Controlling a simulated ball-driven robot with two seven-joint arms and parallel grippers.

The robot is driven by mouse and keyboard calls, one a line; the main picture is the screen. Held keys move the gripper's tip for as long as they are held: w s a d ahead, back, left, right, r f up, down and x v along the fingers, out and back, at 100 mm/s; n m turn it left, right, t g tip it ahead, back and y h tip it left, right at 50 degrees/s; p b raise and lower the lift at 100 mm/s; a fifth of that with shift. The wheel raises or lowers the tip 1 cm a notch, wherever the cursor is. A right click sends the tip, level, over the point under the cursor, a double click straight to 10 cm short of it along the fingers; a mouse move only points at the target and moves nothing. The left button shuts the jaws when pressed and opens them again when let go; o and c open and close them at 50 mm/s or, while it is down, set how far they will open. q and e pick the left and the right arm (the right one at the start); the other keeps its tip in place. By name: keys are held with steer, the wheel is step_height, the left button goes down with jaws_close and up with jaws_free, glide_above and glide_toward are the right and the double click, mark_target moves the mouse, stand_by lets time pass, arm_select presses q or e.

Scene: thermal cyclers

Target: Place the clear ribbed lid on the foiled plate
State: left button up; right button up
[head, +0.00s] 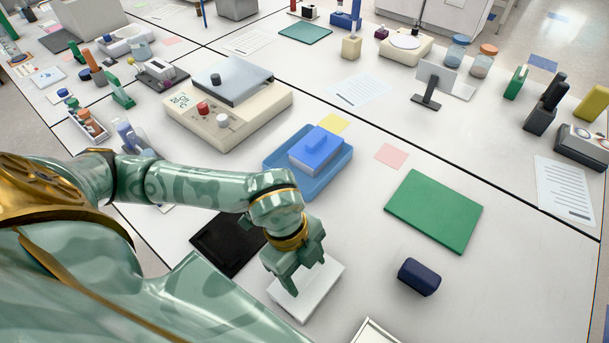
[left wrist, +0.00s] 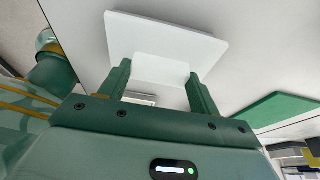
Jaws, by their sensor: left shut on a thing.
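My left gripper (head: 296,277) points down with its fingers closed on the raised middle part of a pale, flat, square slab (head: 326,283), probably the lid. In the left wrist view the slab (left wrist: 190,38) lies beyond the fingertips, and a whitish block (left wrist: 160,69) sits between the two green fingers (left wrist: 161,82). It looks white; I see no ribs. I cannot tell whether it touches the table. A pale-rimmed object (head: 371,329), cut off by the bottom edge, is near it; I cannot tell whether it is the foiled plate. My right gripper is not in view.
A black mat (head: 215,240) lies left of the slab. Behind are a blue tray (head: 341,165) holding a blue block (head: 314,152), and a beige cycler (head: 245,125). A green mat (head: 434,210) and a dark blue block (head: 419,277) lie to the right, with bare table between.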

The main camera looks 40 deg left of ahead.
arm_select(q)
steer(key=shift+s+d+r, duration=0.1)
steer(key=shift+s, duration=0.25)
steer(key=shift+d, duration=0.2)
steer(key=o, duration=1)
steer(key=shift+w, duration=0.1)
steer(key=shift+c, duration=0.2)
steer(key=shift+o, duration=0.2)
steer(key=shift+a, duration=0.1)
steer(key=p+v, duration=0.1)
steer(key=v, duration=1.1)
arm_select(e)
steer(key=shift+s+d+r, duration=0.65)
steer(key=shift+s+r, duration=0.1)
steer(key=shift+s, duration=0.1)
